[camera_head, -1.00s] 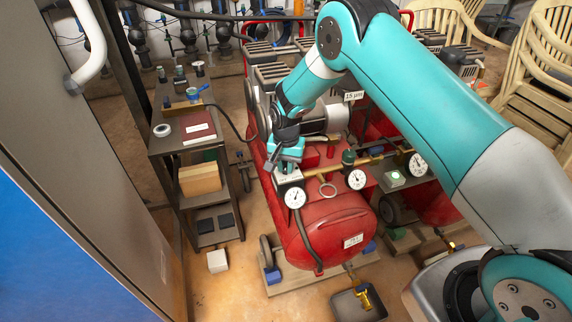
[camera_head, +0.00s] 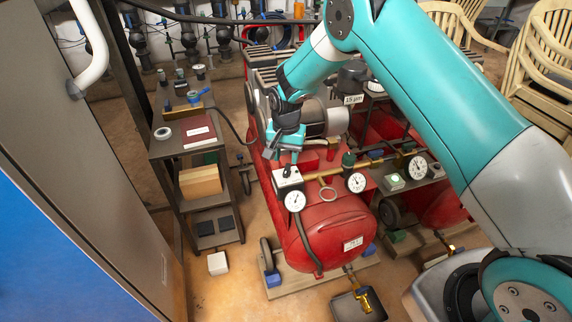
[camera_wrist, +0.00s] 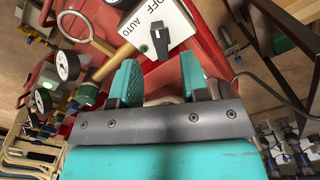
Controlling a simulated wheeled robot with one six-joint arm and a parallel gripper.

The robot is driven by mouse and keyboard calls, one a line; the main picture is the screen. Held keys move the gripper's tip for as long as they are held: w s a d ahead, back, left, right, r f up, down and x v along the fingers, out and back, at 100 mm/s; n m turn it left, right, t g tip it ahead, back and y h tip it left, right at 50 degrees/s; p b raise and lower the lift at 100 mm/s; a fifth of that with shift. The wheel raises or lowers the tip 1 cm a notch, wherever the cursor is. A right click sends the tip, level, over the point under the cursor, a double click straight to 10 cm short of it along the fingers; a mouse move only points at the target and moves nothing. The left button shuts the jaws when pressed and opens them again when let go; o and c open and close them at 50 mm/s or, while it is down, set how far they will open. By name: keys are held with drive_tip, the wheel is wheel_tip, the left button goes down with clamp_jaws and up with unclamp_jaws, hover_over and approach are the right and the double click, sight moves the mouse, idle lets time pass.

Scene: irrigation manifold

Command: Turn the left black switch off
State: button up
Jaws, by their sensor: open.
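The left black switch (camera_wrist: 160,43) sticks out of a white box lettered OFF and AUTO in the wrist view. Its upper end lies near the word OFF, with AUTO off to its left. In the head view the white switch box (camera_head: 287,180) sits at the front of the left red compressor, and the switch is too small to make out. My gripper (camera_wrist: 160,80) has two teal fingers spread apart with nothing between them. The switch appears just beyond the gap, apart from both fingers. In the head view my gripper (camera_head: 288,156) is just above the box.
A second box with a green light (camera_head: 394,182) is farther right. A dark shelf cart (camera_head: 167,149) stands left.

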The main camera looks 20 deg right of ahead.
sight(286, 170)
wheel_tip(286, 170, up, 12)
drive_tip(key=p, duration=0.1)
drive_tip(key=shift+r, duration=0.1)
idle(0.4)
